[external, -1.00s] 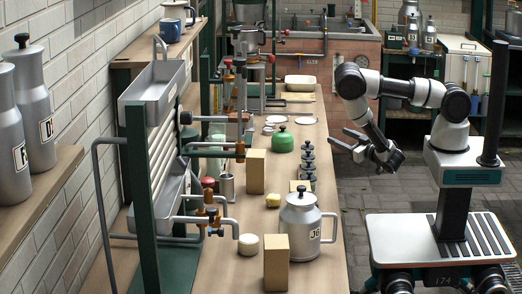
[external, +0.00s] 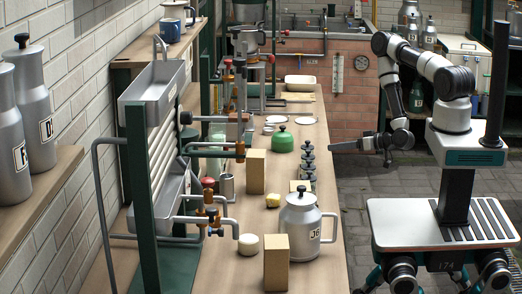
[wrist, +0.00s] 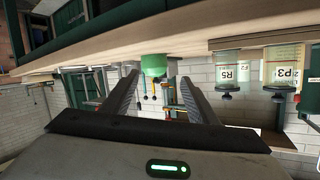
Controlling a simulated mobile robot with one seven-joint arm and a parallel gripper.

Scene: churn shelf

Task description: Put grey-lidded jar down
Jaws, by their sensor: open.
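Several small jars with dark grey lids (external: 308,160) stand in a row along the right edge of the workbench (external: 340,262). In the wrist view, which is upside down, a jar labelled R5 (wrist: 234,70) and a jar labelled P3 (wrist: 285,68) show grey lids. I cannot tell which is the task's jar. My gripper (external: 350,145) is beyond the bench's right edge, level with the row and apart from it. In the wrist view its fingers (wrist: 160,78) are spread, with nothing held between them. A green pot (external: 283,141) appears beyond them.
A large metal jug (external: 301,217) and two tan blocks (external: 277,262) (external: 255,171) stand on the bench. Pipework and a rack (external: 165,150) line its left side. Paved floor (external: 350,190) is open between the bench and my base.

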